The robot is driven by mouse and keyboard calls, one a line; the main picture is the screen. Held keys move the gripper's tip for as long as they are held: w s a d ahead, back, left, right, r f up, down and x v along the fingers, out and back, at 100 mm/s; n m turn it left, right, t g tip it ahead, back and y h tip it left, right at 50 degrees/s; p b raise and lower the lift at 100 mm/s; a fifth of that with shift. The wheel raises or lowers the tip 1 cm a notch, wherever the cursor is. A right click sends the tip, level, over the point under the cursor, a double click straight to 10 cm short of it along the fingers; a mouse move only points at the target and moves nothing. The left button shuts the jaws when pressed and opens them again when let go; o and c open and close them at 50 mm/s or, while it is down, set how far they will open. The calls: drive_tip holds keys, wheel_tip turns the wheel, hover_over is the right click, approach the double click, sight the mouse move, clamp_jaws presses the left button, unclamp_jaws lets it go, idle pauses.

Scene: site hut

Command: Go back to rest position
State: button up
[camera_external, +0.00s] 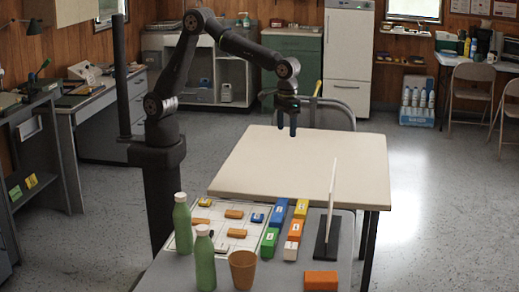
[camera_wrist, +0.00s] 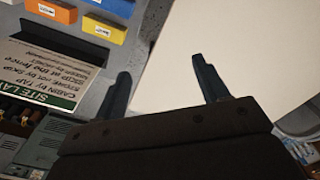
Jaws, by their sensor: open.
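The grey front table (camera_external: 262,280) holds two green bottles (camera_external: 204,260), a brown cup (camera_external: 242,270), several coloured blocks (camera_external: 270,242), an orange block (camera_external: 321,280) and an upright sign (camera_external: 331,205). A chair (camera_external: 325,112) stands behind the cream table. The cream tabletop is clear.

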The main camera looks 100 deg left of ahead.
drive_tip(key=shift+n, duration=0.3)
drive_tip(key=shift+w+a, duration=0.25)
drive_tip(key=shift+a, duration=0.75)
drive_tip(key=shift+w+a, duration=0.2)
drive_tip(key=shift+a, duration=0.75)
drive_tip(key=s+d+m, duration=0.1)
drive_tip(key=s+d, duration=0.3)
drive_tip(key=d, duration=0.6)
drive_tip(key=s+d+m, duration=0.2)
drive_tip(key=s+d, duration=0.2)
drive_tip(key=d, duration=0.6)
drive_tip(key=shift+d, duration=0.2)
drive_tip(key=shift+a, duration=0.1)
